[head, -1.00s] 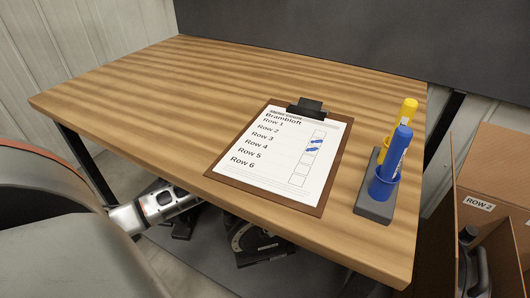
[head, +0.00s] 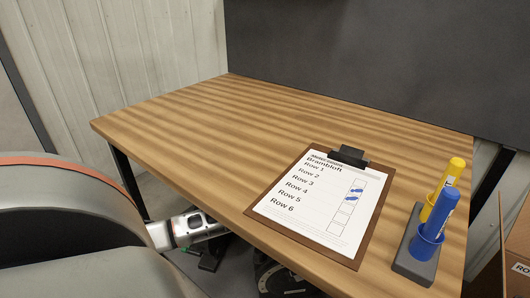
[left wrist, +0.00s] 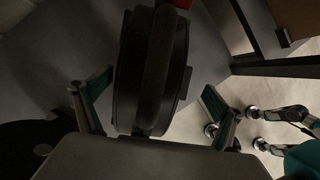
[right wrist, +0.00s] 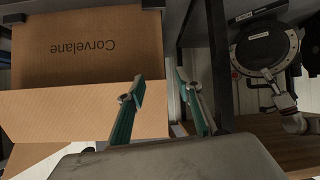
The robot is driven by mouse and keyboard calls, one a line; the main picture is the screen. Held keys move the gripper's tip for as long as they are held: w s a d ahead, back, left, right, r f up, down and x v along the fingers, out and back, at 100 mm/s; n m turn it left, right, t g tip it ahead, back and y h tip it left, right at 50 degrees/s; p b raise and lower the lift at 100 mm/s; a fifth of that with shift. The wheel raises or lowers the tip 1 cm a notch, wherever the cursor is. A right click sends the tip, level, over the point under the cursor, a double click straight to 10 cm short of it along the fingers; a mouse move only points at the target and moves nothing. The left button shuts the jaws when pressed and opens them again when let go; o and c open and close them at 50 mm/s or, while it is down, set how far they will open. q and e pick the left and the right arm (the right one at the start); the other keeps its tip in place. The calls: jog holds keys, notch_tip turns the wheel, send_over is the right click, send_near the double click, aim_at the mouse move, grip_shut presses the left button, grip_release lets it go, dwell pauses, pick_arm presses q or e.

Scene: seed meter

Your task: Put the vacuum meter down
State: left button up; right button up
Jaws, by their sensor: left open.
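A dark round device, which looks like the vacuum meter (head: 275,278), shows partly below the table's front edge in the head view. In the left wrist view its black round body (left wrist: 178,85), with a curved bar across it, lies between the spread fingers of my left gripper (left wrist: 155,105). That gripper is open, with a gap at the right finger. A round black device with a pale label also shows in the right wrist view (right wrist: 262,48). I cannot tell what it rests on. My right gripper (right wrist: 160,95) is open and empty, near a cardboard box.
The wooden table (head: 210,115) holds a clipboard (head: 262,207) and a stand (head: 412,262) with a blue marker (head: 437,220) and a yellow marker (head: 455,170). An open cardboard box marked Corvelane (right wrist: 85,60) fills the left of the right wrist view. The table's left part is clear.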

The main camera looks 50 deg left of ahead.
aim_at(257, 260)
pick_arm(q)
jog(key=s+a, duration=0.1)
jog(key=s, duration=0.1)
jog(key=s+a+r, duration=0.1)
jog(key=s, duration=0.1)
jog(key=shift+a, duration=0.3)
jog(key=s+a, duration=0.1)
jog(key=s, duration=0.1)
jog(key=s+a+p, duration=0.1)
jog(key=s, duration=0.1)
jog(key=s+a, duration=0.1)
jog(key=shift+s+a+p, duration=0.25)
jog(key=shift+s+p, duration=0.05)
jog(key=shift+s, duration=0.1)
jog(key=shift+s+a, duration=0.15)
jog(key=shift+s, duration=0.2)
pick_arm(e)
jog(key=shift+s+d+f+h, duration=0.3)
jog(key=shift+s+d+f, duration=0.4)
jog(key=shift+d, duration=0.2)
jog(key=shift+w+r, duration=0.15)
jog(key=shift+r, duration=0.05)
